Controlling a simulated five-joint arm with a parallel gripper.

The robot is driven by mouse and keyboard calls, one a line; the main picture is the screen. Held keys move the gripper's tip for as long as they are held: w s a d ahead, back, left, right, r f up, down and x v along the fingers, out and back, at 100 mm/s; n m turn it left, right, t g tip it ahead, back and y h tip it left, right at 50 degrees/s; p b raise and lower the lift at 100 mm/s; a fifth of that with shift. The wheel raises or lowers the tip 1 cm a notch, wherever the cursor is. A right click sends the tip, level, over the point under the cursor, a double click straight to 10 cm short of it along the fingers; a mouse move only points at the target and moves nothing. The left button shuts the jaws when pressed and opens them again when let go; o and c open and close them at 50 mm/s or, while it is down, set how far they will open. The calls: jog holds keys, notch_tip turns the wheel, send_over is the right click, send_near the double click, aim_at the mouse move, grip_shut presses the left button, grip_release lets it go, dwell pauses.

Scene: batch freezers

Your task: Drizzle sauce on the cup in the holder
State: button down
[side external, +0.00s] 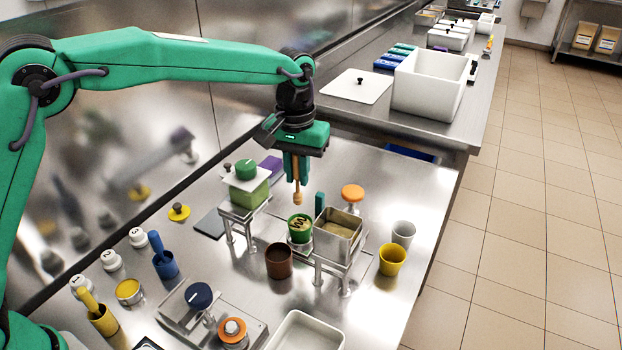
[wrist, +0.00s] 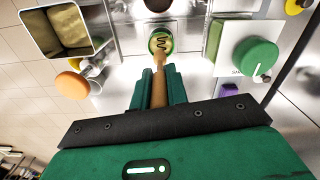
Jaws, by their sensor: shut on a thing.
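My gripper (side external: 297,176) is shut on a wooden dipper (side external: 298,196), which points down with its rounded head lowest. The green cup (side external: 299,230) sits in a holder (side external: 300,246) below the dipper head, apart from it. The cup holds a yellowish-green filling with a dark zigzag of sauce on top. In the wrist view, my green fingers (wrist: 158,88) close on the dipper's shaft (wrist: 159,92), and its far end overlaps the near edge of the cup (wrist: 161,42).
A metal pan (side external: 351,219) on a raised stand is right of the cup. A green tub (side external: 250,197) with a white lid stands left. A brown cup (side external: 279,263) is in front. Yellow (side external: 392,262) and white (side external: 403,233) cups are at right. An orange knob (side external: 352,193) stands behind the pan.

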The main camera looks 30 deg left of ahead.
aim_at(297, 157)
jog(key=shift+r, duration=1.55)
